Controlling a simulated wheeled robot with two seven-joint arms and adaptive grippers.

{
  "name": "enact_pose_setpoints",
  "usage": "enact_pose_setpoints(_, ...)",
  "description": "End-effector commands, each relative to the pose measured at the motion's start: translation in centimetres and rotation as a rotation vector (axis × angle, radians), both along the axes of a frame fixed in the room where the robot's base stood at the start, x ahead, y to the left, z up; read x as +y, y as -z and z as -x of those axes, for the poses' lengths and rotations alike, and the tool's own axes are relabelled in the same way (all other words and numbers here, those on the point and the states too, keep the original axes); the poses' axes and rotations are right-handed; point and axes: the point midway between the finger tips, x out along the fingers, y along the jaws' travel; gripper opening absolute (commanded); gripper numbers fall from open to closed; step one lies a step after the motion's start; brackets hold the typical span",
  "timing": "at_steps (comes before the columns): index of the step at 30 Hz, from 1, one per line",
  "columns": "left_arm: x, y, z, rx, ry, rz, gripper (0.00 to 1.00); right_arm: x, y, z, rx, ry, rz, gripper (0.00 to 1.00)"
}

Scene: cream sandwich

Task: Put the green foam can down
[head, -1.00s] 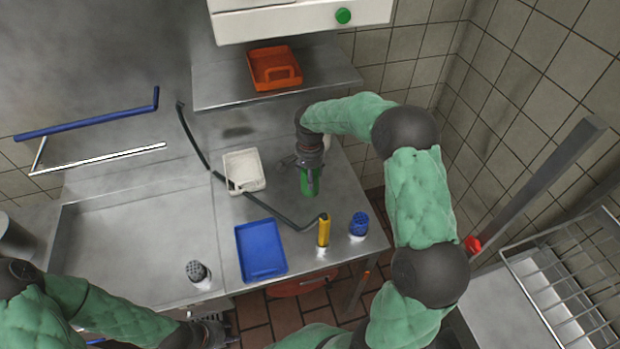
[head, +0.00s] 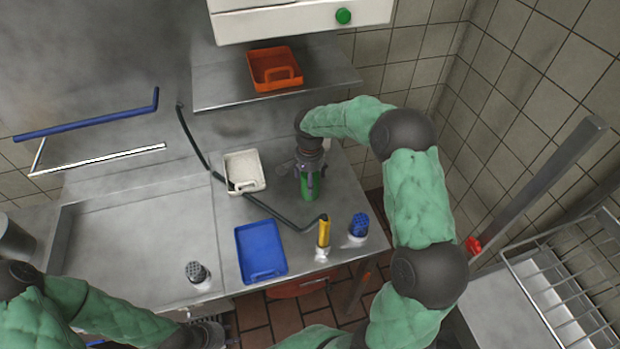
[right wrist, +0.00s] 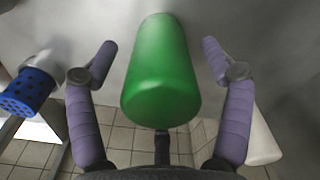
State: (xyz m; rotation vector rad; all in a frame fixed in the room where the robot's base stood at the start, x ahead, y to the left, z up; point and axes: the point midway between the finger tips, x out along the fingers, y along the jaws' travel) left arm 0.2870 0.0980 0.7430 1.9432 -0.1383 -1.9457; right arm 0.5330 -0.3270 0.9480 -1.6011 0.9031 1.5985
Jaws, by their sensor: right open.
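The green foam can (head: 310,187) stands on the steel counter near its back right. In the right wrist view the can (right wrist: 161,75) is between the two purple-grey fingers, with a clear gap on each side. My right gripper (head: 308,172) is open around the can, apart from it. My left gripper (head: 212,334) is low in the head view, in front of the counter's edge; its fingers are too unclear to read.
On the counter (head: 215,290) are a white tray (head: 244,172), a blue tray (head: 261,250), a yellow-handled hose (head: 323,232), a blue-topped shaker (head: 359,226) and a grey-topped shaker (head: 197,272). An orange tray (head: 274,69) sits on the shelf above. Bare counter surrounds the can.

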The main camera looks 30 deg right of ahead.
Motion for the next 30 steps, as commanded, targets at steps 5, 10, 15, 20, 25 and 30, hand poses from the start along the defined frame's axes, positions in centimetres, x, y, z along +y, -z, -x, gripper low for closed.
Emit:
enact_pose_setpoints(5, 0.0, -0.5, 0.0, 0.000, 0.000, 0.000, 0.40, 0.0, -2.4, -0.1, -0.004, 0.000, 0.001, 0.81)
enact_pose_setpoints(10, 0.0, -1.1, 0.0, 0.000, 0.000, 0.000, 0.40, 0.0, -5.9, -0.1, -0.005, 0.000, 0.000, 0.81)
enact_pose_setpoints(15, 0.0, -1.6, 0.0, 0.000, 0.000, 0.000, 0.40, 0.0, -9.1, -0.1, -0.004, 0.000, 0.001, 0.81)
enact_pose_setpoints(20, 0.0, -1.9, 0.0, 0.000, 0.000, 0.000, 0.40, 0.0, -11.2, -0.1, -0.003, 0.001, 0.001, 0.81)
enact_pose_setpoints(25, 0.0, -2.0, 0.0, 0.000, 0.000, 0.000, 0.40, 0.1, -12.1, 0.0, -0.001, 0.000, -0.001, 0.81)
enact_pose_setpoints(30, 0.0, -2.0, 0.0, 0.000, 0.000, 0.000, 0.40, 0.1, -12.2, 0.0, 0.000, 0.000, 0.000, 0.81)
